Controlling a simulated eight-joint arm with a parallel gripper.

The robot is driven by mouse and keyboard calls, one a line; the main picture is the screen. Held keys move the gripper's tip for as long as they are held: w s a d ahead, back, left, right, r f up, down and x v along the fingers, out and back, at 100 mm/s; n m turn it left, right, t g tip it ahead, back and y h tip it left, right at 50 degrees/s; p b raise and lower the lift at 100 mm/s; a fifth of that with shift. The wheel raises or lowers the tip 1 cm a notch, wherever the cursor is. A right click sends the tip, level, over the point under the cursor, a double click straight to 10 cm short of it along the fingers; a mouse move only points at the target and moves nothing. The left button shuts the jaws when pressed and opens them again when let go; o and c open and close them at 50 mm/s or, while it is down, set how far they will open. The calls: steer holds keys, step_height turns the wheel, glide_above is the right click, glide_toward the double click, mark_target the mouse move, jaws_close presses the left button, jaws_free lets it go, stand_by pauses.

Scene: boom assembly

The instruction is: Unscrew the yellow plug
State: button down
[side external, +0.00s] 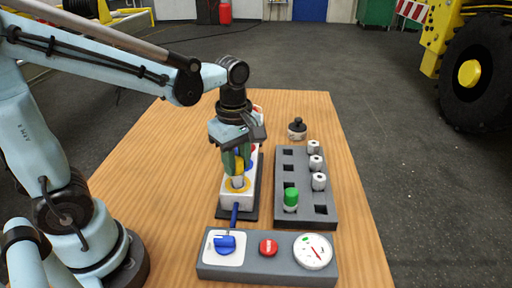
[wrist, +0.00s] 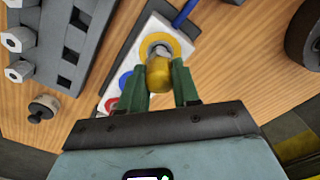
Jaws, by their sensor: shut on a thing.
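The yellow plug (wrist: 158,76) is between my gripper's green fingers in the wrist view. It also shows partly between the fingers in the side view (side external: 239,167). My gripper (side external: 238,168) points down and is shut on the plug, above the yellow-ringed port (side external: 238,185) of the white block (side external: 232,200). A grey metal piece shows between plug and ring; I cannot tell whether the plug is still threaded in. In the wrist view, the block also has a blue ring (wrist: 126,80) and a red ring (wrist: 111,104).
Right of the block, a grey rack (side external: 308,217) holds a green plug (side external: 291,197) and several white pieces, with empty square slots. A dark-topped knob piece (side external: 297,128) stands behind the rack.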

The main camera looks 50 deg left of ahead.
steer(key=shift+r, duration=2.25)
